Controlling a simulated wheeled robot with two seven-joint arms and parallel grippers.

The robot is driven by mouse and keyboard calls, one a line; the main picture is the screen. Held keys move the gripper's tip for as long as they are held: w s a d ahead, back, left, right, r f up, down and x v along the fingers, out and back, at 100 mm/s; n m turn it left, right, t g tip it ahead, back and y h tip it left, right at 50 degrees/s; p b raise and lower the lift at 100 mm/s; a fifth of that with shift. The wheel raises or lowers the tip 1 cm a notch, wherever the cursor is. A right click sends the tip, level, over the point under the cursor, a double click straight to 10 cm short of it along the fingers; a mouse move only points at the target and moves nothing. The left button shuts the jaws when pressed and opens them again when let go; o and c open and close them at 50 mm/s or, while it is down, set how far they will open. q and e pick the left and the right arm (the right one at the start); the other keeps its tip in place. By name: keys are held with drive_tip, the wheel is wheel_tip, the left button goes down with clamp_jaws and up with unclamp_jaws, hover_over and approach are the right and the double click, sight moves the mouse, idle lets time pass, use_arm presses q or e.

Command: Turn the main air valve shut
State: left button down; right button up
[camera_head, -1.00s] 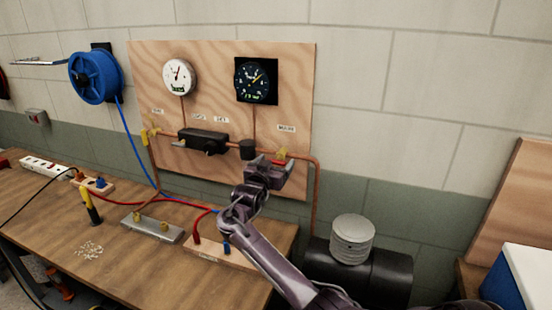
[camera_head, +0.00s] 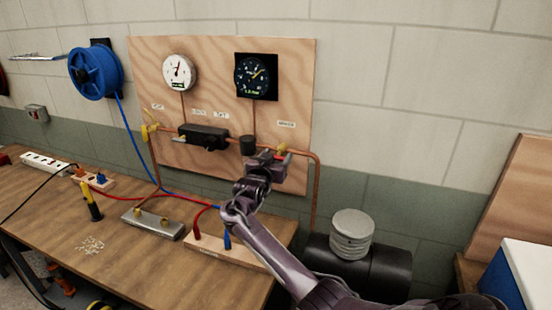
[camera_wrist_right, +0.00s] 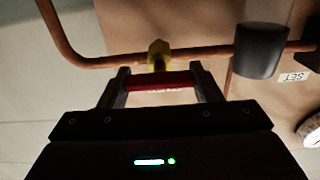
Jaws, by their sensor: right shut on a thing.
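The main air valve has a brass body (camera_wrist_right: 158,54) on a copper pipe and a red lever handle (camera_wrist_right: 160,80). In the head view the brass body (camera_head: 281,148) shows at the right end of the wooden panel, below a small label, with a bit of red beside it. My right gripper (camera_head: 277,158) is at the valve. In the right wrist view its fingers (camera_wrist_right: 161,86) stand at the two ends of the red handle, shut on it, and the handle lies across between them. My left gripper is not in view.
The plywood panel (camera_head: 218,60) carries a white gauge (camera_head: 179,72), a dark gauge (camera_head: 256,75) and a black regulator block (camera_head: 204,137). A copper pipe (camera_head: 317,190) drops right of the valve. The workbench (camera_head: 140,265) stands below left, and a black tank (camera_head: 375,268) below right.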

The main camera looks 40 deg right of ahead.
drive_tip(key=shift+f+m+b, duration=0.2)
drive_tip(key=shift+m+b, duration=0.1)
drive_tip(key=shift+b, duration=0.35)
drive_tip(key=m+b, duration=0.7)
drive_tip(key=b, duration=0.2)
drive_tip(key=m+b, duration=0.6)
drive_tip(key=b, duration=0.3)
drive_tip(key=shift+s+f+m, duration=0.15)
drive_tip(key=shift+f+m, duration=0.05)
drive_tip(key=shift+m, duration=0.2)
drive_tip(key=shift+r+m+b, duration=0.1)
drive_tip(key=shift+m+b, duration=1.4)
drive_tip(key=shift+m, duration=0.2)
drive_tip(key=shift+d, duration=0.1)
drive_tip(key=o, duration=1)
drive_tip(key=shift+r, duration=0.1)
